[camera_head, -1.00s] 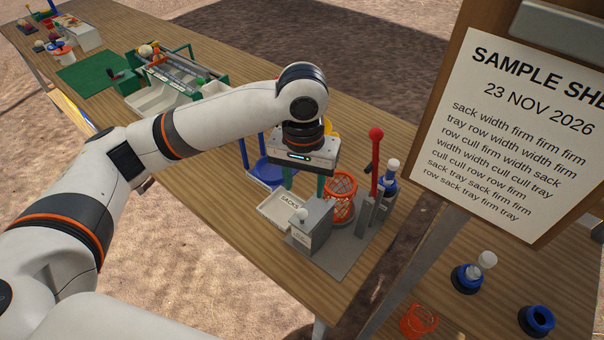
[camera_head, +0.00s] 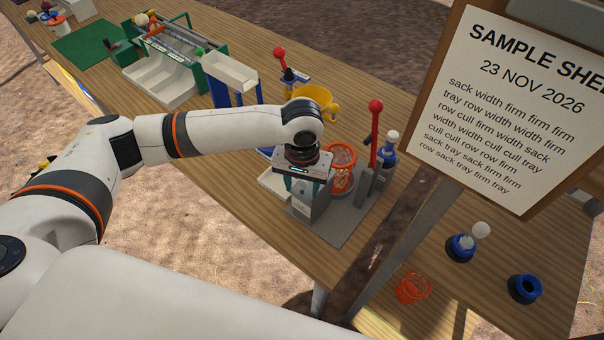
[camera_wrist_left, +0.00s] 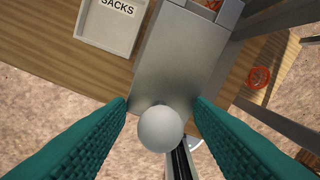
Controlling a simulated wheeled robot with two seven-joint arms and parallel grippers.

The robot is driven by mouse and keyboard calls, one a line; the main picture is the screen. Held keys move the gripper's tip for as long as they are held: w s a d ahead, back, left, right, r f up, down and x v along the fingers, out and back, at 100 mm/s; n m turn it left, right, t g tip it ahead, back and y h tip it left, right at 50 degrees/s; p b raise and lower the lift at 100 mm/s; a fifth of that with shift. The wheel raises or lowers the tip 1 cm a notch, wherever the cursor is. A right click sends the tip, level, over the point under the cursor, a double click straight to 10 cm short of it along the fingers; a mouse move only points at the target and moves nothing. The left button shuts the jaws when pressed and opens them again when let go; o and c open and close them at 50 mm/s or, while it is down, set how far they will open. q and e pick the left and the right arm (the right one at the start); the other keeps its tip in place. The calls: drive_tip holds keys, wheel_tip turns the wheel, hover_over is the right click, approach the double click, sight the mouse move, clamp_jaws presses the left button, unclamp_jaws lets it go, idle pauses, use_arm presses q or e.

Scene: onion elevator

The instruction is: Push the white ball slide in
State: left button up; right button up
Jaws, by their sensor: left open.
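The white ball (camera_wrist_left: 160,128) of the slide sits at the front end of a grey box (camera_wrist_left: 183,55) in the left wrist view. A dark slotted rail (camera_wrist_left: 184,160) shows just below it. In the head view the grey box (camera_head: 314,205) stands on a grey base plate, and the ball is hidden behind my gripper. My left gripper (camera_wrist_left: 160,104) is open, with its teal fingers on either side of the ball; I cannot tell whether either touches it. In the head view my left gripper (camera_head: 306,188) is over the box. My right gripper is not in view.
A white SACKS tray (camera_wrist_left: 112,22) lies beside the box. An orange net basket (camera_head: 342,162), a red-knobbed lever (camera_head: 375,135) and a blue bottle-like part (camera_head: 389,157) stand close by. A sample sheet board (camera_head: 510,100) rises at the right.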

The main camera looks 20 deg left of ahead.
use_arm(q)
drive_tip(key=shift+c, duration=0.2)
clamp_jaws()
drive_tip(key=shift+w+d, duration=0.3)
drive_tip(key=shift+w, duration=0.45)
drive_tip(key=shift+w+d, duration=0.3)
drive_tip(key=shift+w, duration=0.55)
drive_tip(key=shift+w+d, duration=0.3)
drive_tip(key=shift+w, duration=0.55)
drive_tip(key=shift+c, duration=1.1)
unclamp_jaws()
drive_tip(key=shift+o, duration=1.4)
